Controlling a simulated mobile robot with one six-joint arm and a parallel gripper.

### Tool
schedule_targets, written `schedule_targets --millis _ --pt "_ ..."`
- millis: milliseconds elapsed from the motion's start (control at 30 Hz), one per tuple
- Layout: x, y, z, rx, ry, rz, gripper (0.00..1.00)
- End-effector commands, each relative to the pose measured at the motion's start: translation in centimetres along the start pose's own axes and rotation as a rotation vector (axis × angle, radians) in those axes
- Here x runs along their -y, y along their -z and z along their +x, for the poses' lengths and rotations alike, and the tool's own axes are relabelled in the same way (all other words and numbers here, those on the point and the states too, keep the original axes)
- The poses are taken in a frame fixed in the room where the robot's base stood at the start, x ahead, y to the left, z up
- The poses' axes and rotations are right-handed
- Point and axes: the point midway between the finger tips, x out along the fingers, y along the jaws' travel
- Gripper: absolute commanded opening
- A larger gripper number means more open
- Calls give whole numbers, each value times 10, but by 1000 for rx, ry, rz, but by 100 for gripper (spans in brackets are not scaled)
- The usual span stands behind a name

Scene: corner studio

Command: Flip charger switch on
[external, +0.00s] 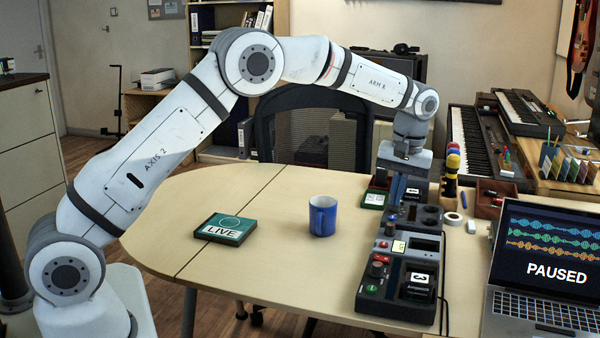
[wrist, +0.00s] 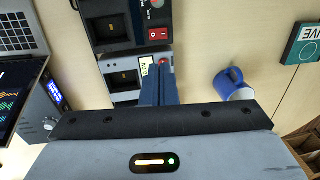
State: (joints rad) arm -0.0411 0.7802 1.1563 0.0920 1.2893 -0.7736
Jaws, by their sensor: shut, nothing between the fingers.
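A row of dark charger units runs along the right part of the table in the external view. The nearest charger (external: 395,305) holds a battery marked 3 (external: 420,282). In the wrist view, a dark charger (wrist: 100,32) has a red rocker switch (wrist: 158,34). A greyer charger (wrist: 105,78) lies below it, with a small red part (wrist: 164,62) by my fingertips. My gripper (external: 394,200) points down over the row. Its blue fingers (wrist: 160,75) are shut and empty; contact cannot be told. Switch positions are unclear.
A blue mug (external: 322,217) stands left of the chargers, and a green LIVE box (external: 225,228) lies farther left. A laptop (external: 545,265) reading PAUSED is at the right.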

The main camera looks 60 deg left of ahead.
Motion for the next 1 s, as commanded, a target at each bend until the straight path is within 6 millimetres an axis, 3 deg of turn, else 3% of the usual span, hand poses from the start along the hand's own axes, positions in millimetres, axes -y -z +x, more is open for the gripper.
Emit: schedule_targets --millis 133,400,533,1000 --pt "10 -1 3 -1 0 -1 0" --pt "10 -1 2 -1 0 0 0" --pt "10 -1 11 1 1 0 0" --pt "11 -1 103 1 3 0 0"
